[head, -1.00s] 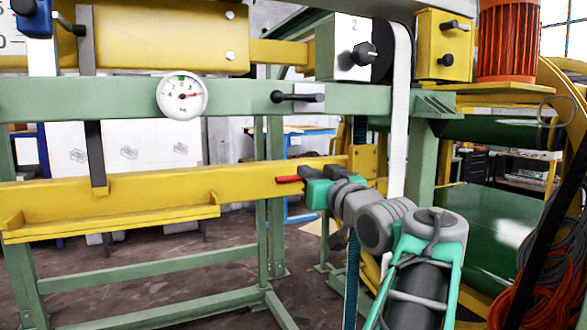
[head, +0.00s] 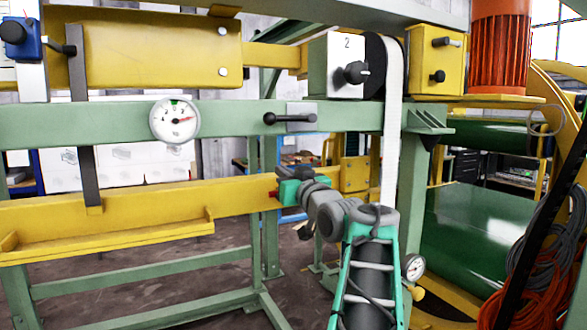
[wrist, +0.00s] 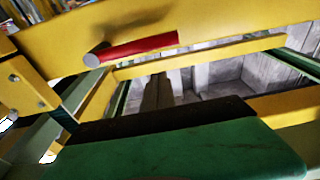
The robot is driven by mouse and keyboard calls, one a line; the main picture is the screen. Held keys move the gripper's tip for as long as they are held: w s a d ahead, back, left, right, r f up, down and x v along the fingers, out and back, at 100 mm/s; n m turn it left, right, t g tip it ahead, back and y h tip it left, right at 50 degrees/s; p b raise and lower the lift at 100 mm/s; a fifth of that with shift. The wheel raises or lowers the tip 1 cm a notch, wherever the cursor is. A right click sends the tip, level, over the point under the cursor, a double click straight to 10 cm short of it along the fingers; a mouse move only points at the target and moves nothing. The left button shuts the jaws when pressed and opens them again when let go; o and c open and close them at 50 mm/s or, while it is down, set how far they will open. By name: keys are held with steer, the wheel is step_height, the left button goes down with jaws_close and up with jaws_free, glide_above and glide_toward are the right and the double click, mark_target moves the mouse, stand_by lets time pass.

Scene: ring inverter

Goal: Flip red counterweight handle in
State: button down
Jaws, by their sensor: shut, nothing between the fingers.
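In the head view only a small red end (head: 273,193) shows beside my gripper (head: 284,191), which hides the rest. My gripper is shut and empty, close to the beam. In the wrist view its green and black body (wrist: 165,135) fills the bottom, below the handle with a visible gap. I cannot tell from the head view whether they touch.
A green frame bar (head: 95,124) with a round gauge (head: 174,120) and a black lever (head: 290,118) runs above my arm. A white strap (head: 392,140) hangs just behind my arm. Cables (head: 535,250) and a yellow curved frame stand at the right.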

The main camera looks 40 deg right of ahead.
steer(key=shift+s+a+f, duration=0.1)
steer(key=shift+s+f, duration=0.2)
steer(key=shift+f, duration=0.6)
steer(key=shift+s+f, duration=0.25)
steer(key=shift+f, duration=0.6)
steer(key=shift+f, duration=0.15)
